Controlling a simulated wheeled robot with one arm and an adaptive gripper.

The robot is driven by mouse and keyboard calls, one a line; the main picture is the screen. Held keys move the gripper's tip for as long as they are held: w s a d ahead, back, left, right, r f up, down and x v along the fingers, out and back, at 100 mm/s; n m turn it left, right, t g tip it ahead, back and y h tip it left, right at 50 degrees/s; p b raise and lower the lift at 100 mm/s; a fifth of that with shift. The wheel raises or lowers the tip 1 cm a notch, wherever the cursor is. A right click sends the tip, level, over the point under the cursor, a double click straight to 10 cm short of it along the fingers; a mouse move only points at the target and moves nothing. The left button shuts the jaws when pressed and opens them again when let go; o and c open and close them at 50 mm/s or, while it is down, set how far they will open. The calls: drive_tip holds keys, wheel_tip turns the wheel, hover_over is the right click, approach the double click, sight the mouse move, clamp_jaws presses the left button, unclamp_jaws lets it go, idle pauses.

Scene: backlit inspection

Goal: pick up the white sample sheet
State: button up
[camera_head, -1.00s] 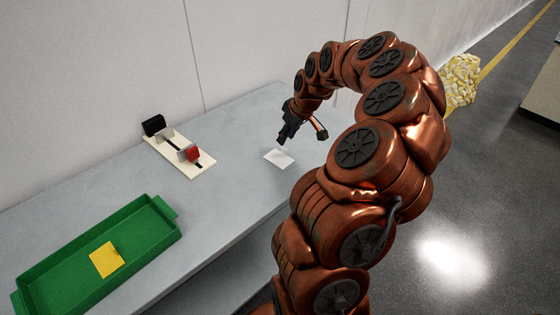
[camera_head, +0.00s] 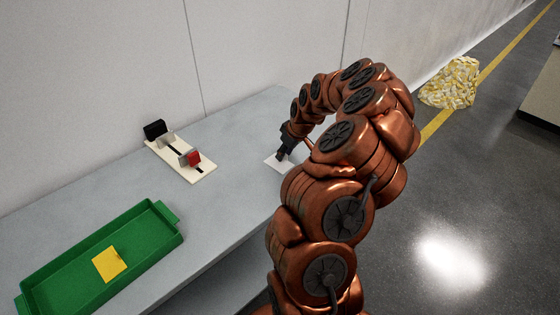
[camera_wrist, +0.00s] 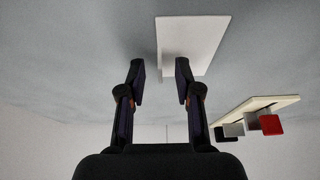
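The white sample sheet (camera_head: 276,163) lies flat on the grey table near its right end, partly hidden by my gripper in the head view. In the wrist view the sheet (camera_wrist: 192,42) is just beyond the fingertips, towards the right finger. My gripper (camera_head: 283,155) points down at the sheet in the head view. In the wrist view my gripper (camera_wrist: 160,68) has its two dark fingers apart with nothing between them. Whether the fingertips touch the sheet or the table I cannot tell.
A cream board (camera_head: 200,170) with black, grey and red blocks stands left of the sheet. A green tray (camera_head: 150,212) holding a yellow sheet (camera_head: 109,264) sits at the table's front left. The grey table (camera_head: 120,185) is clear between them. A wall runs behind.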

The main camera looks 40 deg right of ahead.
drive_tip(key=shift+f, duration=0.15)
clamp_jaws()
idle(0.4)
